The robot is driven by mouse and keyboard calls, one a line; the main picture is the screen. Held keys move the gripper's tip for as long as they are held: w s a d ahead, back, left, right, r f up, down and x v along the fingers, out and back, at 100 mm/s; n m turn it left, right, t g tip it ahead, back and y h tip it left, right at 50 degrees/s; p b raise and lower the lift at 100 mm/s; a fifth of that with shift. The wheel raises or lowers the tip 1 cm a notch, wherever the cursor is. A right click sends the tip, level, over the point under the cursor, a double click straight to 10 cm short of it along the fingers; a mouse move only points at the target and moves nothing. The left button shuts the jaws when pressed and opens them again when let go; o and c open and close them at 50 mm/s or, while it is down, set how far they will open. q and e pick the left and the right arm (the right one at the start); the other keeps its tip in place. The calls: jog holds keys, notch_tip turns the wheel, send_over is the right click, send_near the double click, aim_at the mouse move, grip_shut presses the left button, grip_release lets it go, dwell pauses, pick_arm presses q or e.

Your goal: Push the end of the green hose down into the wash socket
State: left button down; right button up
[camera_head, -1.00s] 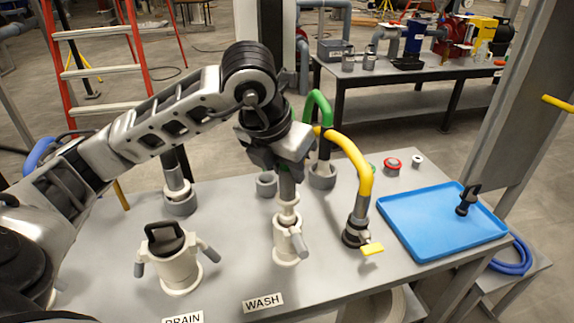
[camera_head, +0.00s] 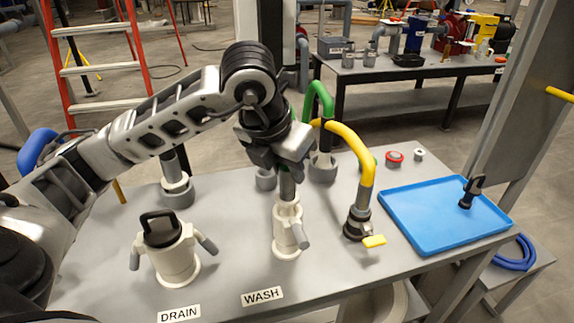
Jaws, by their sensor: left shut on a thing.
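The green hose (camera_head: 319,97) arches up behind my left gripper (camera_head: 287,168), which is shut on its end. The grey hose end (camera_head: 287,188) points down below the fingers, upright, over the white wash socket (camera_head: 288,235). Its lower part meets the top of the socket and appears to be in its mouth; how deep it sits I cannot tell. The socket has grey side levers, and the WASH label (camera_head: 262,296) lies in front of it. My gripper and wrist hide part of the hose. My right gripper is not in view.
The drain socket (camera_head: 177,262), with a black-handled plug, stands to the left. A yellow hose (camera_head: 355,150) stands close on the right in a dark fitting with a yellow lever. A blue tray (camera_head: 430,235) holds a black part (camera_head: 470,192). Grey stubs stand behind.

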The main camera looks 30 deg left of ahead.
pick_arm(q)
jog(key=shift+f+b, duration=0.3)
jog(key=shift+f, duration=0.1)
jog(key=shift+f+b, duration=0.4)
jog(key=shift+b, duration=0.05)
jog(key=shift+f, duration=0.2)
jog(key=shift+r, duration=0.1)
jog(key=c, duration=1.1)
grip_release()
jog(key=shift+o, duration=0.2)
